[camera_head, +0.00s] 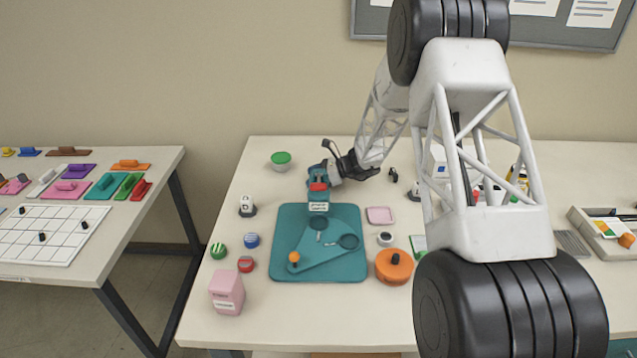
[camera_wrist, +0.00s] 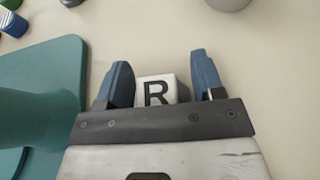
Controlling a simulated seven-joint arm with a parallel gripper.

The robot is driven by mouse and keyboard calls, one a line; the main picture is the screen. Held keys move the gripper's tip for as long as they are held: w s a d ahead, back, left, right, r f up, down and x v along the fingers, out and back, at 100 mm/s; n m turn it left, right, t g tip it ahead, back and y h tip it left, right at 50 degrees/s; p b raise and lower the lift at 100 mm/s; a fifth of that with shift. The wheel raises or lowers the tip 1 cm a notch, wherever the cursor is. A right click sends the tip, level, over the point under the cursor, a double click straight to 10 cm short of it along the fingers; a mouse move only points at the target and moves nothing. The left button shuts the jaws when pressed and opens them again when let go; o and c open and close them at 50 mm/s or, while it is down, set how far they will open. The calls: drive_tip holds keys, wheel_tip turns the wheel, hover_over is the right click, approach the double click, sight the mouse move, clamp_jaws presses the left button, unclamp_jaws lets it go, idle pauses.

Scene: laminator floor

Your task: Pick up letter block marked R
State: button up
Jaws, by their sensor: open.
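The letter block marked R (camera_wrist: 157,91) is white with a black letter. In the wrist view it shows between the two blue fingers of my gripper (camera_wrist: 160,63), with bare tabletop beyond it. The fingers are apart, and a gap shows between the block and the right finger. The block's lower part is hidden behind the gripper's dark front plate. In the head view my gripper (camera_head: 326,172) is low over the back of the middle table, behind the teal mat; I cannot make out the R block there.
The teal mat (camera_head: 285,225) holds a teal triangular piece. A white lettered block on a dark base (camera_head: 247,206) stands left of it. A green-topped pot (camera_head: 281,161), pink box (camera_head: 227,292) and orange round container (camera_head: 394,266) stand nearby. A pink tile (camera_head: 380,215) lies right of the mat.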

idle(0.5)
clamp_jaws()
